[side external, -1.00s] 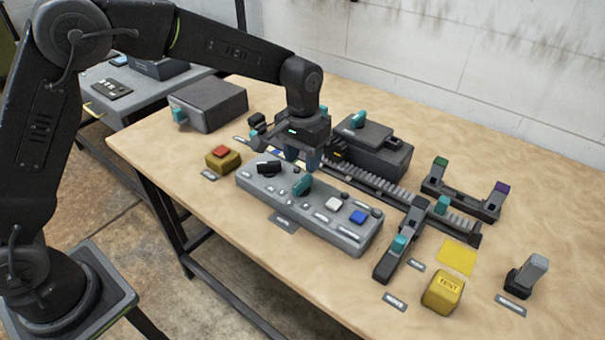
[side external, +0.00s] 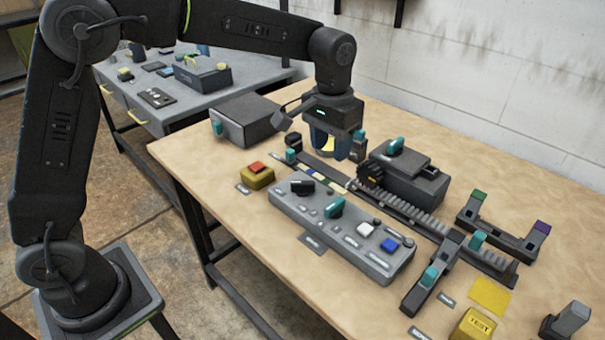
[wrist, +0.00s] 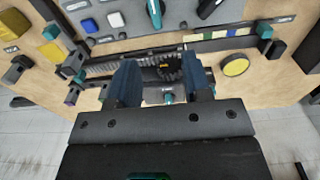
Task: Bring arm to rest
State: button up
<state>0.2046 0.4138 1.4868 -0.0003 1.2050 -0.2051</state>
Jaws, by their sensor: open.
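My gripper (side external: 338,146) hangs over the back part of the table, behind the control panel, fingers pointing down. In the wrist view (wrist: 163,82) its two dark blue fingers stand apart with nothing held between them. The fingers are above the table near the toothed rack (side external: 440,220) and the dark housing (side external: 408,175). The rack also shows beyond the fingertips in the wrist view (wrist: 108,66).
The grey control panel (side external: 290,207) has knobs and buttons. A yellow block with a red button (side external: 257,176), a grey box (side external: 245,120), a yellow TEST block (side external: 474,328) and a purple-and-green-tipped bracket (side external: 500,228) stand around. A yellow disc (wrist: 236,68) lies near the fingers.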

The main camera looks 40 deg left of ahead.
jog(key=s+a+r+t, duration=0.1)
jog(key=s+a+r, duration=0.25)
jog(key=s, duration=0.35)
jog(key=s+a+r+t, duration=0.2)
jog(key=s+a+r, duration=0.15)
jog(key=s, duration=0.25)
jog(key=s+a+f+t, duration=0.1)
jog(key=s, duration=0.5)
jog(key=s+a+f+t, duration=0.1)
jog(key=s+f, duration=0.1)
jog(key=s, duration=0.4)
jog(key=shift+a, duration=0.25)
